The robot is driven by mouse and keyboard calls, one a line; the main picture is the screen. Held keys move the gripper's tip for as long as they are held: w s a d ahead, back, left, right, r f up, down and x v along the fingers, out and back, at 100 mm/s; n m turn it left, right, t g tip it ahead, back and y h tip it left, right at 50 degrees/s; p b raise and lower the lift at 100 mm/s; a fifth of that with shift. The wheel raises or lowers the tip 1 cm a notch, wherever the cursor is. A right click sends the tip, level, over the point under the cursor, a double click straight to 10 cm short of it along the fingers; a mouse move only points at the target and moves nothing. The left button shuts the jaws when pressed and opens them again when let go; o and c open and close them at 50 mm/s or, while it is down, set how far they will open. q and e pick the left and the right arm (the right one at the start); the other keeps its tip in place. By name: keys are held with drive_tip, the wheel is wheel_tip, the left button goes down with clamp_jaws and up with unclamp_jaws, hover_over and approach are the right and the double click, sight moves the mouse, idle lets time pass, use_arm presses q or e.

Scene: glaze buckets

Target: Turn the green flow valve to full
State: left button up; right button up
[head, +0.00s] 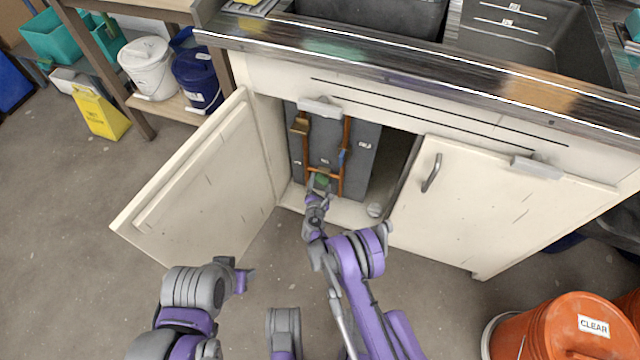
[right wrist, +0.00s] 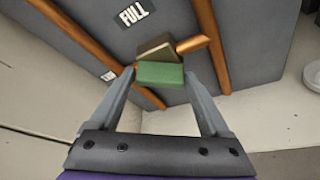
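The green flow valve (head: 321,179) sits low on the copper pipes inside the open cabinet under the sink. In the right wrist view its green handle (right wrist: 160,74) lies across the picture, in front of a dark brass body (right wrist: 158,48). A FULL label (right wrist: 133,14) is on the grey panel above and left of it. My right gripper (head: 319,188) is at the valve. Its fingers are wide apart, with the handle between the fingertips; I cannot tell whether they touch it. My left gripper (head: 244,281) is outside the cabinet, its fingers not clear.
The left cabinet door (head: 200,185) stands open; the right door (head: 490,205) is shut. Copper pipes (head: 346,135) run up the grey panel (head: 365,150). An orange bucket (head: 550,330) labelled CLEAR stands at the lower right. A yellow floor sign (head: 100,112) stands at the left.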

drive_tip(key=c, duration=0.9)
drive_tip(key=shift+m+t+y, duration=0.4)
drive_tip(key=shift+m+y, duration=0.1)
drive_tip(key=shift+m, duration=0.6)
drive_tip(key=o, duration=1.3)
drive_tip(key=p+v, duration=0.2)
drive_tip(key=v, duration=0.9)
drive_tip(key=shift+p, duration=0.3)
drive_tip(key=shift+w, duration=0.1)
